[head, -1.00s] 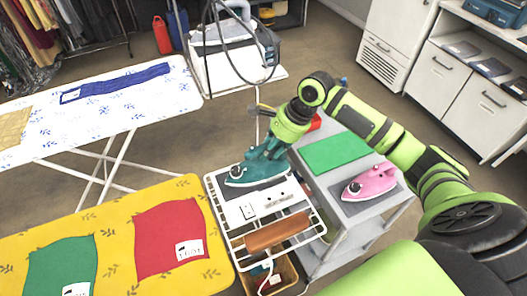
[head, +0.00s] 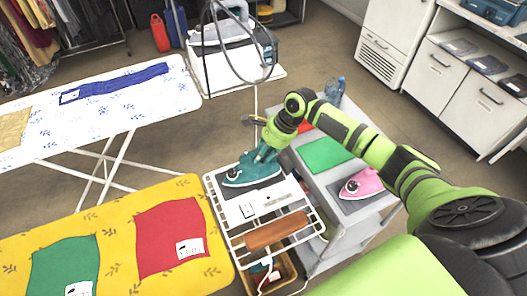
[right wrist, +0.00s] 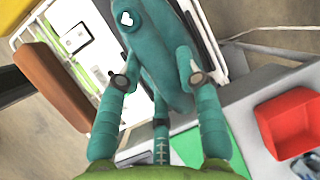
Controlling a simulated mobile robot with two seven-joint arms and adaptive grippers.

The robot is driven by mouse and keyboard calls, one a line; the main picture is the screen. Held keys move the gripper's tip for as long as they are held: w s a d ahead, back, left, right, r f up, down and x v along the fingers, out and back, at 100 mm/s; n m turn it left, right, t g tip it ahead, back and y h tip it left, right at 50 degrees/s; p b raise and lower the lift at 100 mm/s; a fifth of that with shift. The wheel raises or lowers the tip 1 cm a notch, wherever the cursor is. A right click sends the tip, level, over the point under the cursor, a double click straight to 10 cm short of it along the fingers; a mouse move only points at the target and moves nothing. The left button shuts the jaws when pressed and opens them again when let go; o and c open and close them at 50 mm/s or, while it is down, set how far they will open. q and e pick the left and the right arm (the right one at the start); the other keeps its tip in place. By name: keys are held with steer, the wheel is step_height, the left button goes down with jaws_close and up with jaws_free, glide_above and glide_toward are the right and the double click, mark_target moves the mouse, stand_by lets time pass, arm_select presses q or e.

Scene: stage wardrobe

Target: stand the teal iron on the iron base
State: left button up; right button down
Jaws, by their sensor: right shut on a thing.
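The teal iron (head: 253,173) is at the wire rack beside the yellow board, its soleplate down and its tip to the left. My right gripper (head: 265,154) is shut on its handle from above. The iron base, seen as a dark pad on a white panel (head: 243,206), is mostly hidden under the iron. I cannot tell whether the iron touches it. My left gripper is not in view.
A pink iron (head: 362,183), green mat (head: 325,154) and red bin (right wrist: 290,122) are on the grey cart. The yellow board (head: 110,265) carries red and green cloths. A bottle (head: 335,90) stands behind the arm.

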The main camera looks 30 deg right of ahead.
steer(key=c, duration=0.8)
jaws_free()
steer(key=shift+f, duration=0.1)
steer(key=shift+c, duration=0.2)
steer(key=b+v, duration=0.1)
steer(key=v, duration=1.1)
steer(key=shift+b, duration=0.3)
